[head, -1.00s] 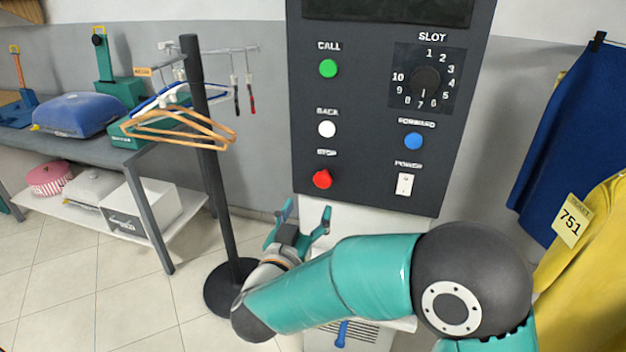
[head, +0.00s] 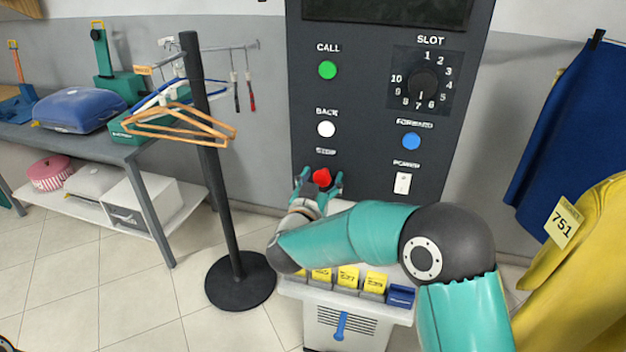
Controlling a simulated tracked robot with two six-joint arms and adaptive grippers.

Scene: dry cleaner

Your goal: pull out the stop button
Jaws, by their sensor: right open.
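The red stop button (head: 322,177) sticks out at the lower left of the dark control panel (head: 363,110), under the STOP label. My right gripper (head: 320,181) is open, with one teal finger on each side of the red button. I cannot tell whether the fingers touch it. My right arm comes in from the lower right and hides part of the panel's lower edge. My left gripper is not in view.
A black stand (head: 207,150) with hangers is left. Yellow and blue garments hang right.

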